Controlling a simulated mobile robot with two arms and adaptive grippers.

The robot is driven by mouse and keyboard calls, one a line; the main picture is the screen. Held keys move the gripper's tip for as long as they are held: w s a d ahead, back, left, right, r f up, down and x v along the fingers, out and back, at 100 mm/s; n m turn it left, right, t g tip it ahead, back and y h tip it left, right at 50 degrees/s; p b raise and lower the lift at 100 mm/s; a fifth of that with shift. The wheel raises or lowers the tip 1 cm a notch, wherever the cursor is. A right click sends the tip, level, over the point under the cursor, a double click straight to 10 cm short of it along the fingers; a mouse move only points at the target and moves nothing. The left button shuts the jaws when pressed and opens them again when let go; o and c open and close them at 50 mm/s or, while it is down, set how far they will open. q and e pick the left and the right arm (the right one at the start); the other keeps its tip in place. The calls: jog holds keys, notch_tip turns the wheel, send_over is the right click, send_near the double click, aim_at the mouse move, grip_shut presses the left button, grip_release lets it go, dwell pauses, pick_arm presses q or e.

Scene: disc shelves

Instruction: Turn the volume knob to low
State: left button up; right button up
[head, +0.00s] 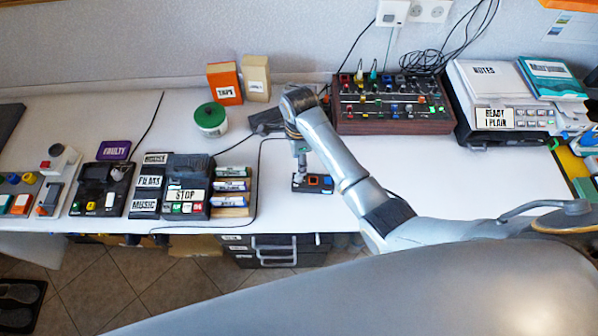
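A small dark box (318,186) with orange and blue parts on its top sits near the table's front edge. My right gripper (299,177) points down over the left part of this box, at or just above its top. I cannot tell whether it touches, and its fingers are too small to read as open or shut. Any knob under the gripper is hidden. No readable volume label shows, so I cannot tell which control is the volume knob. My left gripper is not in view.
A control panel with several coloured knobs (390,110) stands behind my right arm. A device marked STOP (186,190) and a rack of labelled cartridges (236,211) stand to the left. A green-lidded tub (210,117) is farther back.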

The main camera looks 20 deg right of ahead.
aim_at(299, 178)
notch_tip(299, 178, down, 8)
jog(key=shift+r, duration=0.1)
jog(key=shift+c, duration=0.4)
grip_shut()
